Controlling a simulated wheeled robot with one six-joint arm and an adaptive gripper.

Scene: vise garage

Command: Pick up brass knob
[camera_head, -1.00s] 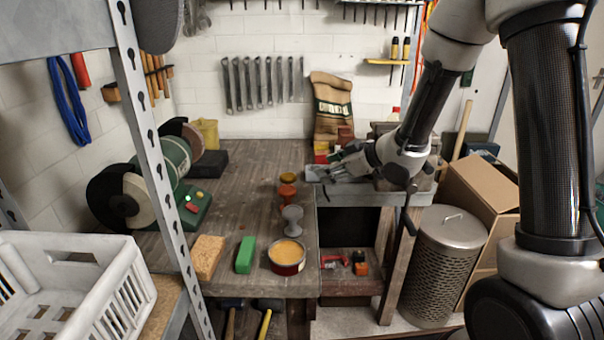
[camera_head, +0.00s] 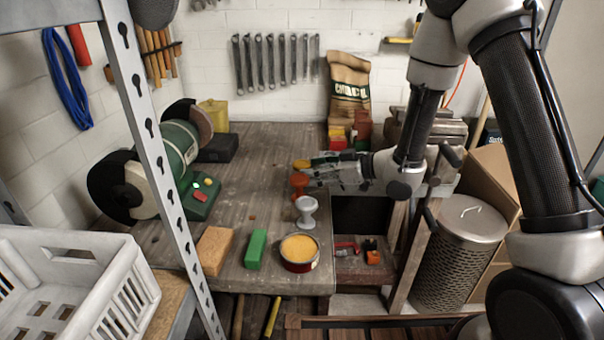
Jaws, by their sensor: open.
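Three knobs stand in a row on the wooden bench (camera_head: 235,200). The farthest, a yellow-gold one that looks like the brass knob (camera_head: 300,164), shows only its top. The orange copper-coloured knob (camera_head: 298,187) stands in front of it, and the silver-grey knob (camera_head: 306,212) is nearest. My gripper (camera_head: 309,174) is open and points left, with its fingertips close to the brass and copper-coloured knobs. The lower part of the brass knob is hidden. I cannot tell whether the fingers touch either knob.
A green-and-black bench grinder (camera_head: 178,150) stands at the left. A sponge block (camera_head: 214,249), a green block (camera_head: 256,248) and a tin of yellow paste (camera_head: 299,252) line the front edge. A vise handle (camera_head: 434,185) stands right of my gripper.

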